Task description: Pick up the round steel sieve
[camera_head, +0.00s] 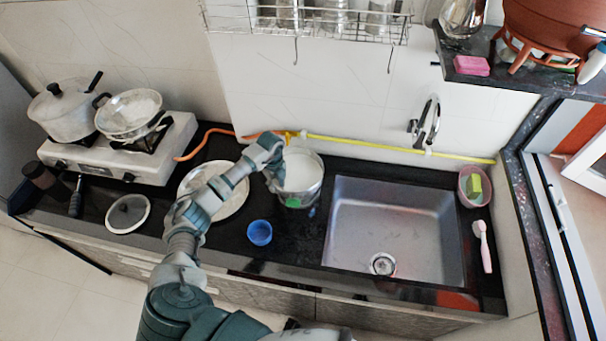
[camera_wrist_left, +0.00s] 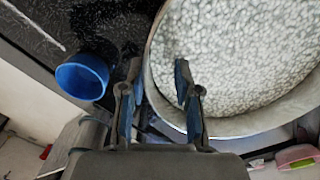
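The round steel sieve (camera_head: 303,186) stands on the black counter left of the sink, with a pale speckled inside. It fills the upper right of the left wrist view (camera_wrist_left: 245,50). My left gripper (camera_head: 275,178) is at its left rim. In the left wrist view my left gripper (camera_wrist_left: 154,80) is open, with one finger over the counter outside the rim and the other over the inside. The rim passes between the fingers; I cannot tell whether they touch it. My right gripper is not in view.
A blue cup (camera_head: 259,233) stands close to the sieve, and a pale plate (camera_head: 236,200) lies behind my left arm. The steel sink (camera_head: 400,225) is to the right. A stove (camera_head: 165,165) with pots is at left. A yellow and orange hose (camera_head: 380,147) runs along the wall.

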